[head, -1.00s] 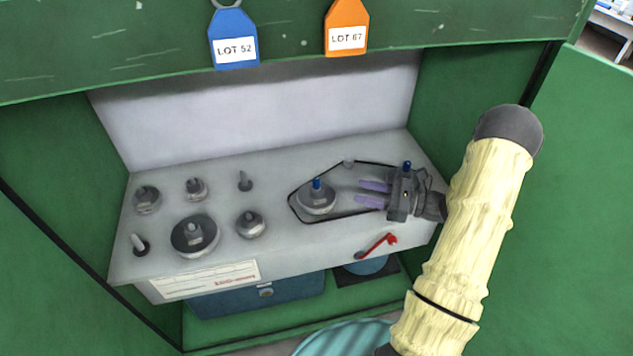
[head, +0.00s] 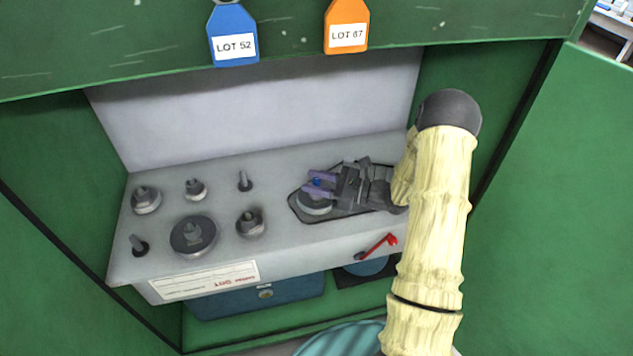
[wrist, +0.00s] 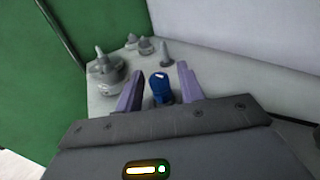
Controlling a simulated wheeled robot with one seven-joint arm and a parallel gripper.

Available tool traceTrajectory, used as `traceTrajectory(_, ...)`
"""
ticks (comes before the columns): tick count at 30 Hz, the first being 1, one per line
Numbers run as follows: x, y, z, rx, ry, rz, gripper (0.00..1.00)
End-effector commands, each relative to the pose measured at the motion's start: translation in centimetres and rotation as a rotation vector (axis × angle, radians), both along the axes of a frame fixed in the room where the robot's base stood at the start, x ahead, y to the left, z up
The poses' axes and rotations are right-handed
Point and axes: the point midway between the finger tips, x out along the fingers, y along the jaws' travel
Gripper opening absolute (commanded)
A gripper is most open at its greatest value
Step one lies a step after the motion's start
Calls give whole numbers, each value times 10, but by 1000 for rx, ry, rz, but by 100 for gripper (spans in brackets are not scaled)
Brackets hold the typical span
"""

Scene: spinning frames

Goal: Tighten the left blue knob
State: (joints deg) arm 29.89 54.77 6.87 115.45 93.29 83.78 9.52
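The left blue knob (head: 317,182) tops a round grey spindle base (head: 315,204) on the right part of the machine's deck. My gripper (head: 321,183) reaches in from the right, with its two purple fingers on either side of the knob. In the wrist view the blue knob (wrist: 160,84) stands between the fingertips (wrist: 160,82), with gaps showing on both sides. My gripper is open around it. The right blue knob, seen earlier, is hidden behind my gripper and arm.
Several grey spindles, such as the large one (head: 193,237), stand on the left of the deck (head: 275,180). A red lever (head: 378,246) is on the front face. Green walls close in the sides, and LOT tags (head: 233,35) hang above.

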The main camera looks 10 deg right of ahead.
Motion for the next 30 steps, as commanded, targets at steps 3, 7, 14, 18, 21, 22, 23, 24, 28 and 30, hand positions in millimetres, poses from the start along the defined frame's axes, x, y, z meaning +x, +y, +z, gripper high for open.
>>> traceTrajectory(3,0,0,0,0,0,0,38)
traceTrajectory(7,0,-1,0,0,0,0,17)
traceTrajectory(14,0,-1,0,0,0,-2,0)
traceTrajectory(18,0,-1,0,1,1,-13,0)
traceTrajectory(21,-1,-1,0,1,1,-34,0)
traceTrajectory(22,-1,-1,0,0,2,-42,0)
traceTrajectory(23,-1,-1,0,0,2,-53,0)
traceTrajectory(24,-1,-1,0,1,3,-68,0)
traceTrajectory(28,-1,-1,0,2,6,-133,0)
traceTrajectory(30,-1,-1,0,2,7,-179,0)
